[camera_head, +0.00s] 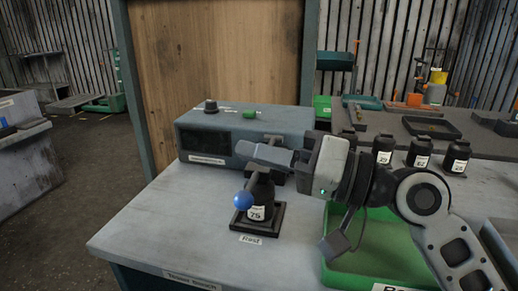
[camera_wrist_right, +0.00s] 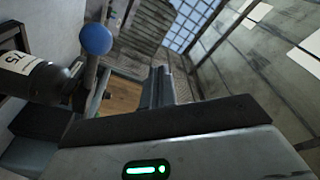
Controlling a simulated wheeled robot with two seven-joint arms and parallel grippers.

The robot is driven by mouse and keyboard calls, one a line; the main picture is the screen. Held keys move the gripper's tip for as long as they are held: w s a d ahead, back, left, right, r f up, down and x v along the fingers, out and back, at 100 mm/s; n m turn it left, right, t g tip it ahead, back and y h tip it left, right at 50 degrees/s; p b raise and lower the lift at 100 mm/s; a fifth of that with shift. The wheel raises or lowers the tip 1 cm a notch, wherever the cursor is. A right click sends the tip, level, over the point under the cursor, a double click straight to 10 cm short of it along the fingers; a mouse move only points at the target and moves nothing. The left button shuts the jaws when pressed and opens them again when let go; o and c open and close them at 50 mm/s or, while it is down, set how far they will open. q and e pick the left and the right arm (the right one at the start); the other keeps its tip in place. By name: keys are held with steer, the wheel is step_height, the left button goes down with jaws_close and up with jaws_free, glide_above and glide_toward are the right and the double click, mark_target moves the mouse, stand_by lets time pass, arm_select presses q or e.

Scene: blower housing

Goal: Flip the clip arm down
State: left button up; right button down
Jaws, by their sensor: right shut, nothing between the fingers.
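A dark bottle with a white label reading 75 (camera_head: 257,211) stands upright on a black square base (camera_head: 267,228) on the bench. The clip arm ends in a blue ball (camera_head: 243,200), which shows in front of the bottle's upper left side. In the right wrist view the blue ball (camera_wrist_right: 95,39) sits on a grey bar beside the bottle (camera_wrist_right: 38,76). My right gripper (camera_head: 250,151) is shut and empty, above the bottle, pointing left. Its fingers (camera_wrist_right: 156,86) show apart from the ball in the wrist view. The gripper partly hides the clip's hinge end. My left gripper is not in view.
A grey-blue box (camera_head: 205,135) with a black knob and a green button stands behind the bottle. A green tray (camera_head: 375,255) lies to the right, below my right arm. Several dark bottles (camera_head: 420,152) stand farther right. The bench's front left (camera_head: 150,225) is clear.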

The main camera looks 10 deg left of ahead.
steer(key=shift+r, duration=0.1)
stand_by(0.3)
